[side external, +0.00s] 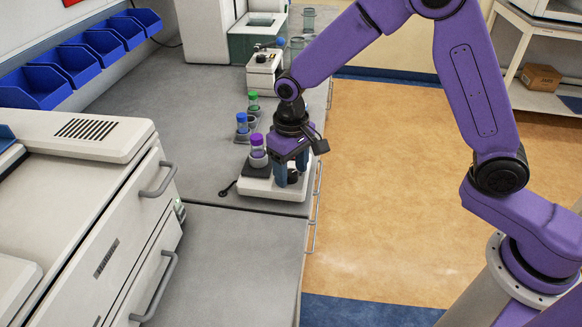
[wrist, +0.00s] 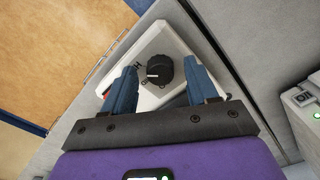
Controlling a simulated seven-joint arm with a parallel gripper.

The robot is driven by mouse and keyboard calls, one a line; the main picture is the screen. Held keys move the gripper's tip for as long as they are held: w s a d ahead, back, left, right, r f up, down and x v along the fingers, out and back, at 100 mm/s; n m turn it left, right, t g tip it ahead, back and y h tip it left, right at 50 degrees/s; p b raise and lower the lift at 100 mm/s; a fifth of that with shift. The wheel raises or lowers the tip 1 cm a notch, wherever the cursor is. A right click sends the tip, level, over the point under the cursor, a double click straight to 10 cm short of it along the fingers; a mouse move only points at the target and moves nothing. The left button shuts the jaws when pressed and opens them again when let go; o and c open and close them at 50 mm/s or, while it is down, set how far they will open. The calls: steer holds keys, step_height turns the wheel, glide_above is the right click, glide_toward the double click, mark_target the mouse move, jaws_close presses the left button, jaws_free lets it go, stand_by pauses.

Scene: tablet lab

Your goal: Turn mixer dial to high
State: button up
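The mixer (side external: 270,189) is a low white unit near the right edge of the grey bench, with a dark platform (side external: 257,169) at its back left. A purple-capped vial (side external: 258,150) stands on that platform. The black round dial (wrist: 160,70) with a white pointer mark sits on the mixer's top in the wrist view. My gripper (side external: 291,178) points down over the mixer. In the wrist view my gripper (wrist: 163,88) has its two blue fingers apart, one on each side of the dial, with gaps showing. The dial's scale labels are mostly hidden or too small to read.
A blue-capped vial (side external: 242,123) and a green-capped vial (side external: 253,101) stand behind the mixer. A white device (side external: 263,75) is farther back. A drawer cabinet (side external: 120,220) with handles stands at left. The bench front (side external: 240,250) is clear.

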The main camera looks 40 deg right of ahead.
mark_target(291, 173)
step_height(291, 173, up, 17)
steer(key=shift+r, duration=0.2)
stand_by(0.6)
stand_by(0.3)
steer(key=s+d+f+n, duration=0.2)
steer(key=s+d, duration=0.3)
steer(key=s, duration=0.4)
steer(key=s+d+f+n, duration=0.3)
steer(key=s+d+n, duration=0.1)
steer(key=s, duration=0.6)
steer(key=s+d+f+n, duration=0.3)
steer(key=s+d, duration=0.3)
steer(key=s, duration=0.3)
steer(key=shift+s+n, duration=0.25)
steer(key=shift+n, duration=0.35)
